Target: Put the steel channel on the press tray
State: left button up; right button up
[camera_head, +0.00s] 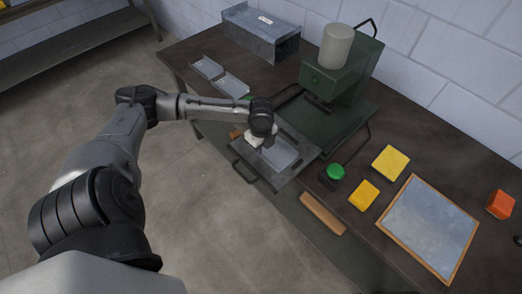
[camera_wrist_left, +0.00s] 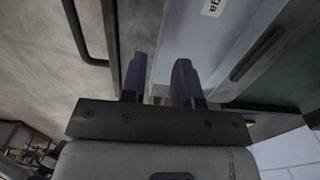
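A light grey steel channel (camera_head: 281,155) lies on the dark press tray (camera_head: 272,181) in front of the green press (camera_head: 335,80). My left gripper (camera_head: 254,139) is over the channel's left side, and the arm hides part of that side. In the left wrist view the two dark fingers (camera_wrist_left: 160,78) stand apart, with a pale grey strip between them. The channel (camera_wrist_left: 195,40) with a white label lies beyond the fingers, beside the right one. Whether the fingers touch it I cannot tell. My right gripper is not in view.
Two more grey channels (camera_head: 232,87) lie at the table's left, near a long grey metal box (camera_head: 262,35). A green button (camera_head: 335,171), yellow blocks (camera_head: 390,162), a wood-framed sheet (camera_head: 430,223) and an orange block (camera_head: 500,204) are to the right. The tray handle (camera_head: 243,173) juts out in front.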

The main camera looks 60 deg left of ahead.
pick_arm(q)
notch_tip(320, 180, up, 7)
jog(key=shift+n+t+h, duration=0.3)
jog(key=shift+n+h, duration=0.1)
jog(key=s+d+f, duration=0.1)
jog(key=d+f, duration=0.1)
jog(key=d, duration=0.1)
jog(key=s+d+f, duration=0.1)
jog(key=d+f, duration=0.1)
jog(key=d, duration=0.1)
jog(key=d+f+p, duration=0.1)
jog(key=d+f, duration=0.2)
jog(key=shift+s+d, duration=0.35)
jog(key=shift+s, duration=0.05)
jog(key=s+d+f+n+t, duration=0.3)
jog(key=s+d+n, duration=0.9)
jog(key=s+d, duration=0.1)
jog(key=shift+s+d+f+y, duration=0.3)
jog(key=shift+s, duration=0.35)
jog(key=shift+c, duration=0.2)
